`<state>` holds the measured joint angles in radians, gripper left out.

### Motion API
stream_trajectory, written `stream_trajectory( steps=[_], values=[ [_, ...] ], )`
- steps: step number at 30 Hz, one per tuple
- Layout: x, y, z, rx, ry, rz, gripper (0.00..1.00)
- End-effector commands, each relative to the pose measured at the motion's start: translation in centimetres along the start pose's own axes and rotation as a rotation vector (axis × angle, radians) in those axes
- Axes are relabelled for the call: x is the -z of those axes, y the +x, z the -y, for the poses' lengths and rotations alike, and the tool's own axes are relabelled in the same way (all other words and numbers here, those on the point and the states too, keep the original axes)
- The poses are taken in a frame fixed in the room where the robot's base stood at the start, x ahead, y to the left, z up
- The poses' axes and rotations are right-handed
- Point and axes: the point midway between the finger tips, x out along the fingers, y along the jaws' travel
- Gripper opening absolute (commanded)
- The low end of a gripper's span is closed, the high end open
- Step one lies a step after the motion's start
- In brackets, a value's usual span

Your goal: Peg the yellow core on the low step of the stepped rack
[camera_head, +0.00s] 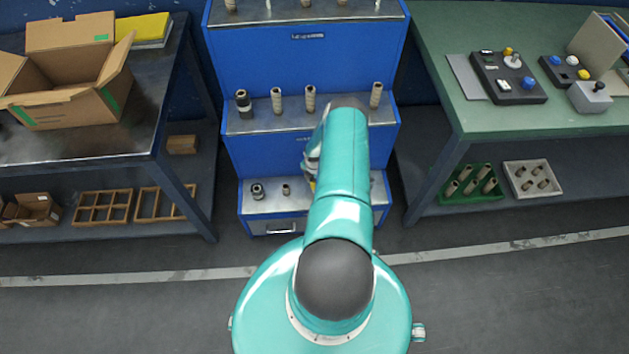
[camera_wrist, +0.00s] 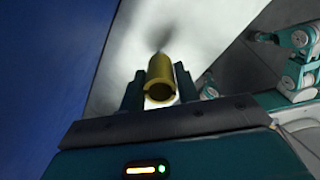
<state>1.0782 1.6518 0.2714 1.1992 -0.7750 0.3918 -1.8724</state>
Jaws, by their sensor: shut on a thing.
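The yellow core (camera_wrist: 160,70) is a short hollow tube in the wrist view. My gripper (camera_wrist: 160,85) is shut on it, one finger on each side, with its open end facing the camera. Beyond the core is a blurred dark upright shape, perhaps a peg, over a pale metal surface; I cannot tell whether they touch. The blue stepped rack (camera_head: 307,65) stands ahead in the head view. Its low step (camera_head: 268,206) has a metal top with a dark-banded core (camera_head: 257,191) and a small peg or core (camera_head: 286,189). My arm hides the middle of this step and most of the gripper.
The middle step (camera_head: 262,124) carries several cores, and the top step stands above it. A dark table (camera_head: 95,145) with a cardboard box (camera_head: 65,85) is at left. A green table (camera_head: 545,120) with control boxes is at right. The floor in front is clear.

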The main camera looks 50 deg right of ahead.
Motion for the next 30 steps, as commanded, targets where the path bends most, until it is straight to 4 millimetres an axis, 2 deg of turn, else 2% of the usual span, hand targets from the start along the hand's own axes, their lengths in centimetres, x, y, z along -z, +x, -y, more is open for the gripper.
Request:
stream_trajectory(
  steps=[18, 30],
  values=[
    [0.1, 1.2, 0.1, 0.000, 0.000, 0.000, 0.07],
    [0.1, 1.3, 0.1, 0.000, 0.000, 0.000, 0.07]
  ],
)
